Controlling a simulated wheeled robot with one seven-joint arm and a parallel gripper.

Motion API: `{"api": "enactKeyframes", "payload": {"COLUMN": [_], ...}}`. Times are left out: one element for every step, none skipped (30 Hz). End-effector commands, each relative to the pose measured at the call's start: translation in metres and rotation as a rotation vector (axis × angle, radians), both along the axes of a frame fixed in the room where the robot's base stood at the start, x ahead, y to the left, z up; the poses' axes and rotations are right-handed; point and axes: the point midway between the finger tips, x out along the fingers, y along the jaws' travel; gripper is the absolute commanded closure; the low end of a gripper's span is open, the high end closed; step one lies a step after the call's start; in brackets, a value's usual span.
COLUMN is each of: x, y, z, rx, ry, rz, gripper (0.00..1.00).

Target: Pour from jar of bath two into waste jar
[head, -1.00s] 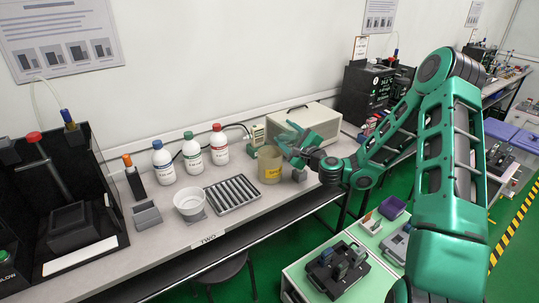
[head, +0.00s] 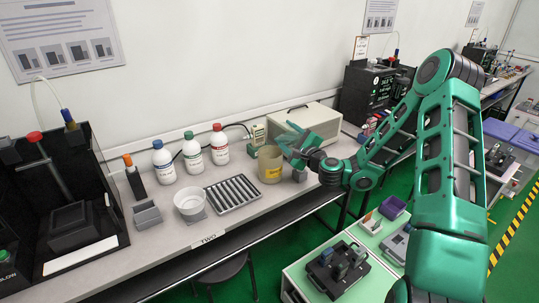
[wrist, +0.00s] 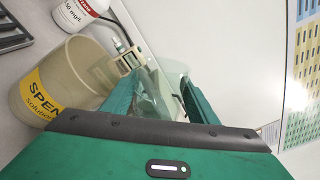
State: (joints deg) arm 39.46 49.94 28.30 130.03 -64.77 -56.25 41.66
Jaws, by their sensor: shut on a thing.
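The waste jar (head: 270,168) is a beige, open-topped cylinder with a yellow label on the bench; it also shows in the wrist view (wrist: 88,68), its label reading "SPENT solution". My gripper (head: 284,140) is just right of and above its rim. In the wrist view my gripper (wrist: 163,90) is shut on a clear glass jar (wrist: 157,88), beside the waste jar's mouth. The glass is faint, so its contents and exact tilt cannot be told. The waste jar looks slanted in the wrist view, while it stands upright in the head view.
Left of the waste jar are a ribbed tray (head: 233,193), a white bowl (head: 190,203) and several capped bottles (head: 192,155). A beige case (head: 318,120) stands behind my gripper.

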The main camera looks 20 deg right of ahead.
Motion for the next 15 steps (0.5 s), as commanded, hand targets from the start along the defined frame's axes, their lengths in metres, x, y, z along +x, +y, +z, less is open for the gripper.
{"api": "enactKeyframes", "payload": {"x": [0.0003,0.0002,0.0001,0.0001,0.0001,0.0001,0.0001,0.0001,0.0001,0.0001,0.0001,0.0001,0.0001,0.0001,0.0001], "y": [0.0002,0.0003,0.0003,0.0003,0.0003,0.0004,0.0004,0.0004,0.0005,0.0005,0.0006,0.0005,0.0005,0.0006,0.0006], "z": [-0.0004,-0.0010,-0.0017,-0.0023,-0.0028,-0.0033,-0.0037,-0.0041,-0.0044,-0.0046,-0.0047,-0.0049,-0.0049,-0.0049,-0.0049], "rx": [-0.006,-0.009,-0.014,-0.018,-0.022,-0.027,-0.031,-0.033,-0.037,-0.039,-0.041,-0.043,-0.044,-0.045,-0.045], "ry": [-0.003,-0.003,-0.004,-0.004,-0.005,-0.006,-0.007,-0.007,-0.009,-0.010,-0.010,-0.011,-0.011,-0.011,-0.011], "rz": [0.000,0.000,0.000,0.000,0.000,0.000,0.000,0.000,0.000,0.000,0.000,0.000,0.000,0.000,0.000], "gripper": [0.85,0.85,0.85,0.85,0.85,0.85,0.85,0.85,0.85,0.85,0.85,0.85,0.85,0.85,0.85]}}
